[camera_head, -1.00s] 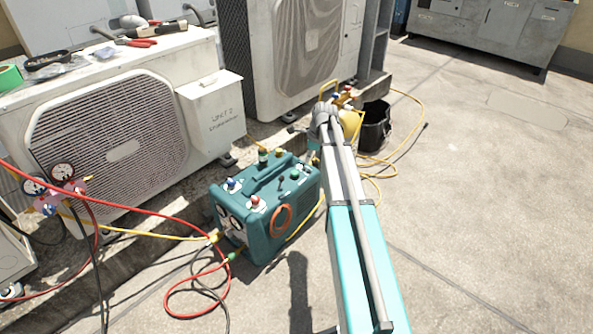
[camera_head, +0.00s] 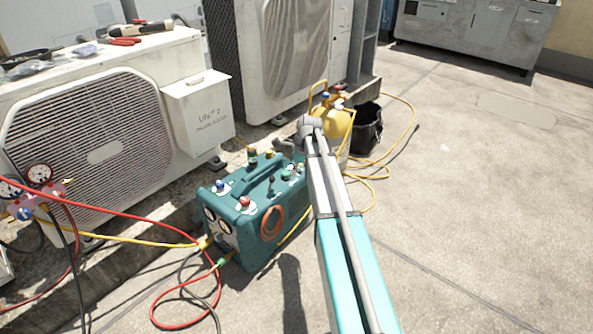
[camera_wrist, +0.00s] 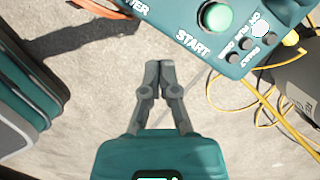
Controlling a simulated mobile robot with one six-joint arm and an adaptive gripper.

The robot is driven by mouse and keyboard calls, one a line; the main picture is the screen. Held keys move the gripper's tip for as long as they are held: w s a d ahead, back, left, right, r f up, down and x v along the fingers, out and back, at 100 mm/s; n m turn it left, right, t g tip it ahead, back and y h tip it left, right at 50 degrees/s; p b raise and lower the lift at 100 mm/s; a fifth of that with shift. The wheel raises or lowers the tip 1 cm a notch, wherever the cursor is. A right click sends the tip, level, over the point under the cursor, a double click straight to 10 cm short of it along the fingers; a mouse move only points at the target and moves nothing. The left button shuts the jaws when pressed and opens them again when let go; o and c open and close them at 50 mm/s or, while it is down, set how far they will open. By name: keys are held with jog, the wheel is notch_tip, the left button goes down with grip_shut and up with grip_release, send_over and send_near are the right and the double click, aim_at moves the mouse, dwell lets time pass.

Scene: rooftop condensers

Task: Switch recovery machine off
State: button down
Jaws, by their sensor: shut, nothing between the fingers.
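The teal recovery machine (camera_head: 262,238) stands upright on the rooftop floor, with a carry handle, coloured knobs and two gauges. In the wrist view its panel (camera_wrist: 180,14) fills the top edge. It shows a green START button (camera_wrist: 214,17), a whitish switch knob (camera_wrist: 262,27) near the "ON" marking, and small lamps (camera_wrist: 238,45) labelled RUN and FAULT. My gripper (camera_wrist: 160,66) is shut and empty, over the floor just below the panel edge in the picture, apart from the switch. In the head view my arm's end is beside the machine's rear; the fingers are hard to make out there.
Red and yellow hoses (camera_head: 150,236) run from the machine to a gauge manifold (camera_head: 28,190) at left. A yellow cylinder (camera_head: 330,122) and a black bucket (camera_head: 367,128) stand behind my arm. Condenser units (camera_head: 95,140) line the left. The floor at right is clear.

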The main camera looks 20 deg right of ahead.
aim_at(271, 184)
jog(key=a+f+b, duration=0.1)
jog(key=w+a+f+b, duration=0.1)
jog(key=a+f, duration=0.1)
jog(key=shift+w+f+b, duration=0.1)
jog(key=shift+w+b, duration=0.1)
jog(key=shift+b, duration=0.1)
jog(key=shift+w+a, duration=0.4)
jog(key=shift+a, duration=0.3)
jog(key=shift+s+d, duration=0.1)
jog(key=shift+s, duration=0.05)
